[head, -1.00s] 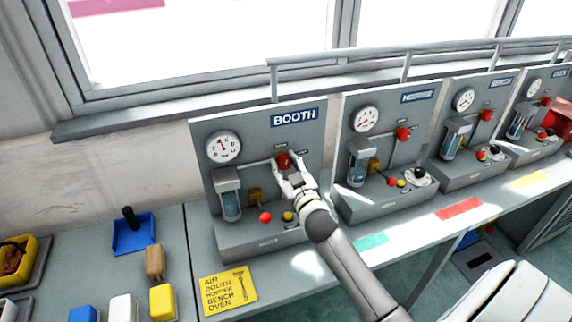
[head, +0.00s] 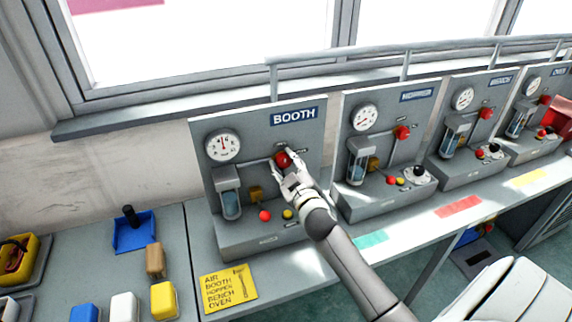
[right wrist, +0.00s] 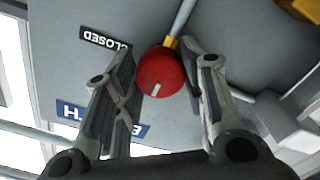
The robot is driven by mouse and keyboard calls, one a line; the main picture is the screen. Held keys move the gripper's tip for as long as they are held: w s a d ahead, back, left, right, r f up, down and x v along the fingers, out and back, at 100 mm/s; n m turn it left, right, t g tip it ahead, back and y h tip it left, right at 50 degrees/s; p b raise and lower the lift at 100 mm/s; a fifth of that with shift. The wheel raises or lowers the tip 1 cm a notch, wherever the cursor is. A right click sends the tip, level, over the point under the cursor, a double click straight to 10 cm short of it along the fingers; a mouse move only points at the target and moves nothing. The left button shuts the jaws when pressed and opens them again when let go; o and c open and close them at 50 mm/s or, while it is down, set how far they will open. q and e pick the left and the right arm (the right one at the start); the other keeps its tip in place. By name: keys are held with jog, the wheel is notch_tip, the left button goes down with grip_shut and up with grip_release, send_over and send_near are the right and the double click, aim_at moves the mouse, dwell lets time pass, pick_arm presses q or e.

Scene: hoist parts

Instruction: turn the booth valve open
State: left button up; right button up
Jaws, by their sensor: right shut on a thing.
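The booth panel (head: 235,118) is grey with a blue BOOTH sign (head: 294,116). Its valve has a round red knob (head: 282,159), which also shows in the right wrist view (right wrist: 160,74) with a small white mark on it. My right gripper (head: 286,168) is at the knob, with one finger on each side in the wrist view (right wrist: 158,62), shut on it. A CLOSED label (right wrist: 105,42) is beside the knob. The fingers partly hide the knob and nearby labels in the head view. My left gripper is not in view.
Similar panels (head: 385,115) stand to the right. A yellow card (head: 228,289) and coloured blocks (head: 163,300) lie at the front left.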

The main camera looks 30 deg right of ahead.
jog(key=o, duration=1)
jog(key=shift+s, duration=0.1)
jog(key=v, duration=1.1)
jog(key=shift+s+a, duration=0.2)
jog(key=shift+s, duration=0.2)
